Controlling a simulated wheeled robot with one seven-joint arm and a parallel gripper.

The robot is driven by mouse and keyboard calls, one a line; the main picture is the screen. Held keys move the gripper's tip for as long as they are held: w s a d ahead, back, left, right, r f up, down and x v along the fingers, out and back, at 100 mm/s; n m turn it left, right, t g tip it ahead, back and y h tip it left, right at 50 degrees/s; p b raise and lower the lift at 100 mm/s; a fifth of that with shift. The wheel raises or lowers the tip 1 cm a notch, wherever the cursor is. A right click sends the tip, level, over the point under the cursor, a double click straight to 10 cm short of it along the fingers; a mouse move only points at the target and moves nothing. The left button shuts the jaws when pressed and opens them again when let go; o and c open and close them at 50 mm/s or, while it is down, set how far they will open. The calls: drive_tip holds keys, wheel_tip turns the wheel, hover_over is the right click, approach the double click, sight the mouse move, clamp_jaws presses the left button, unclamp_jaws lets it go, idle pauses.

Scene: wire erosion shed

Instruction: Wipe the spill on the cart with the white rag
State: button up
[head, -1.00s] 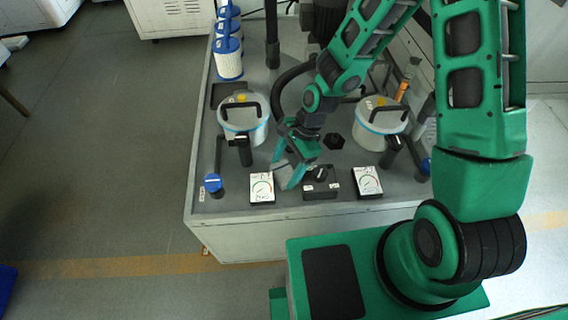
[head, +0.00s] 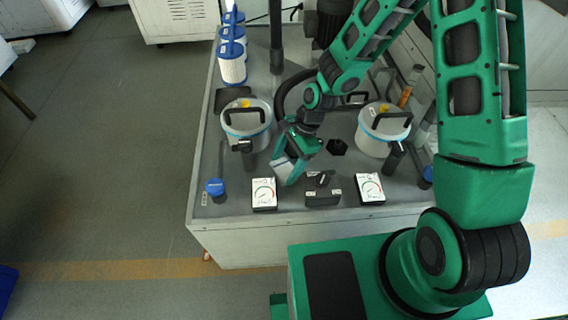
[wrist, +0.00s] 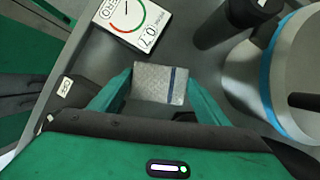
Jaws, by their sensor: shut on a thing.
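My gripper (head: 288,172) is low over the front of the grey cart (head: 240,232), between the left gauge box and the black switch box. It is shut on a pale rag (wrist: 158,84) with a dark blue stripe, which sits between the two green fingers in the wrist view. In the head view the rag (head: 280,167) shows as a light patch beside the fingers. I cannot tell whether it touches the cart top. I cannot make out the spill in either view.
Left gauge box (head: 264,193), black switch box (head: 321,192) and right gauge box (head: 370,188) line the front edge. Left pot (head: 246,125) and right pot (head: 383,128) stand behind. A blue-capped handle (head: 214,187) is at left. White filters (head: 232,66) stand farther back.

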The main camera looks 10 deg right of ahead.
sight(286, 177)
drive_tip(key=shift+o, duration=0.2)
drive_tip(key=s, duration=0.3)
drive_tip(key=shift+s+d+f, duration=0.15)
drive_tip(key=shift+f, duration=0.15)
drive_tip(key=shift+s, duration=0.55)
drive_tip(key=shift+c, duration=0.5)
drive_tip(key=shift+w+a+r, duration=0.1)
drive_tip(key=shift+w+a, duration=0.05)
drive_tip(key=shift+w, duration=0.45)
drive_tip(key=shift+w+a+r, duration=0.1)
drive_tip(key=shift+w, duration=0.5)
drive_tip(key=shift+w+d, duration=0.15)
drive_tip(key=shift+w, duration=0.95)
drive_tip(key=shift+r, duration=0.1)
drive_tip(key=shift+r, duration=3)
drive_tip(key=shift+w, duration=0.1)
